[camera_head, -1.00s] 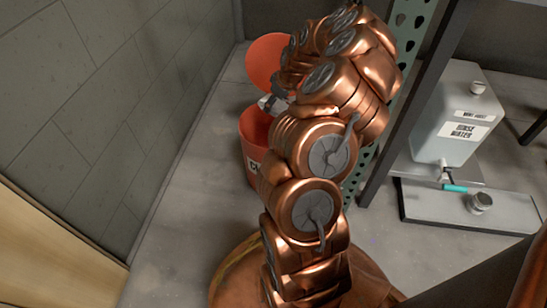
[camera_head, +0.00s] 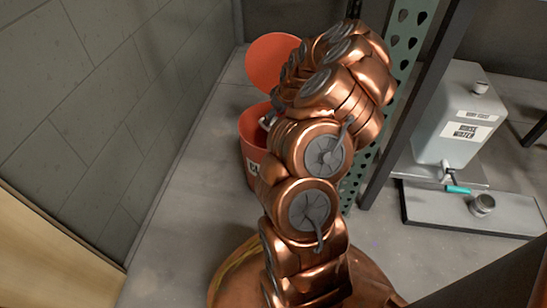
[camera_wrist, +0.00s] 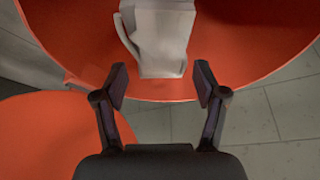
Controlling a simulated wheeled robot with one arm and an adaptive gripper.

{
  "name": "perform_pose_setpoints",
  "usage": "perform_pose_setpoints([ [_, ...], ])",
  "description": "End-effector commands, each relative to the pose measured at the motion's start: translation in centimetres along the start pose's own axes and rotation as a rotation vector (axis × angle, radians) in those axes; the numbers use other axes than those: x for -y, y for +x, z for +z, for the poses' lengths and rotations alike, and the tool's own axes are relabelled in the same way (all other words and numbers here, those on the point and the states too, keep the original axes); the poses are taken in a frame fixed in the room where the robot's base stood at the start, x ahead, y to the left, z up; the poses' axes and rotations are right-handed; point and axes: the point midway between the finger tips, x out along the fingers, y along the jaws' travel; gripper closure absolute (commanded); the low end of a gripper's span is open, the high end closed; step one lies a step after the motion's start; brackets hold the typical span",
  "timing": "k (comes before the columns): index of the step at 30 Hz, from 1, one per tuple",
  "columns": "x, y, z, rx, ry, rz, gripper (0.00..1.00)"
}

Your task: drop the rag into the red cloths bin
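The red cloths bin (camera_head: 249,157) stands on the floor by the wall, partly hidden behind my arm, with its round lid (camera_head: 268,62) raised open. In the wrist view I look down into the bin (camera_wrist: 82,45), and the lid seems to be the red shape at lower left. The pale grey rag (camera_wrist: 162,40) shows within the bin's outline, just beyond my fingertips. My gripper (camera_wrist: 161,84) is open, with a visible gap between each finger and the rag. How deep the rag lies is hard to tell. In the head view my arm mostly hides the gripper.
A green perforated rack post (camera_head: 403,55) stands close to the right of my arm. Beyond it, a rinse water container (camera_head: 452,125) stands over a grey tray (camera_head: 465,209). A block wall (camera_head: 110,110) runs along the left. The floor between wall and bin is clear.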

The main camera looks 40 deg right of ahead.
Motion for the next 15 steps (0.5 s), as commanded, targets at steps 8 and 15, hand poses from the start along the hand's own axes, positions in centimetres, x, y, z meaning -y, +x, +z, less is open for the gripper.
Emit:
perform_pose_setpoints([
  [8,0.01,0.01,0.01,0.0,0.0,0.0,0.07],
  [15,0.0,-0.04,0.01,0.0,0.0,0.0,0.07],
])
